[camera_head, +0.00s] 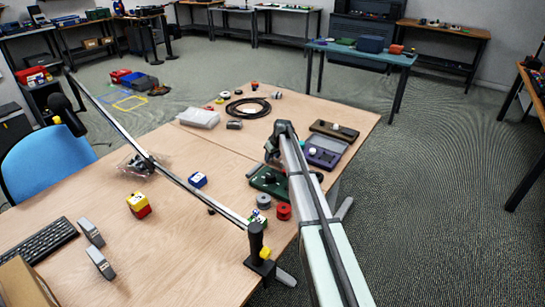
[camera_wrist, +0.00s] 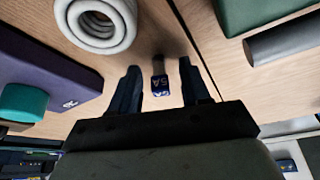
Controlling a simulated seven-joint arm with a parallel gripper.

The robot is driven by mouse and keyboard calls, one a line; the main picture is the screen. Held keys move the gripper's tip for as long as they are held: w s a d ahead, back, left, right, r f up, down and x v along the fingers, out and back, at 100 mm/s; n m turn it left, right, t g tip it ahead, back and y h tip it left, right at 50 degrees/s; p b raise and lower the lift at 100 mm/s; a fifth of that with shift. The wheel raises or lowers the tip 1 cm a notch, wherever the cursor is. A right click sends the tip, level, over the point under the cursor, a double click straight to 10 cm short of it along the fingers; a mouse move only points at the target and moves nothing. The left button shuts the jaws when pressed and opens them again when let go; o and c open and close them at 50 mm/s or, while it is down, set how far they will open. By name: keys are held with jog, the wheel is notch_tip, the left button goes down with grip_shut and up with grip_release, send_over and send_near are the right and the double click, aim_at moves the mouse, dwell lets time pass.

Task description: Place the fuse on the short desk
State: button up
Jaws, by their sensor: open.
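In the wrist view a small fuse (camera_wrist: 160,86), with a blue band marked 5A and a grey metal end, lies on the wooden desk. My gripper (camera_wrist: 159,68) is open, with one dark finger on each side of the fuse and a visible gap on both sides. In the head view my gripper (camera_head: 271,153) is low over the far right part of the wooden desk (camera_head: 180,158), and the fuse cannot be made out there. Several desks stand in the room; I cannot tell for sure which is the short desk.
Near my gripper are a purple tray (camera_head: 322,153), a green tray (camera_head: 268,185) and a dark brown case (camera_head: 334,131). A coiled black cable (camera_head: 248,108) lies farther back. A blue-green-topped table (camera_head: 360,52) holding boxes stands beyond open floor.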

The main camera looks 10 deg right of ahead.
jog(key=v, duration=1.2)
jog(key=shift+r, duration=0.15)
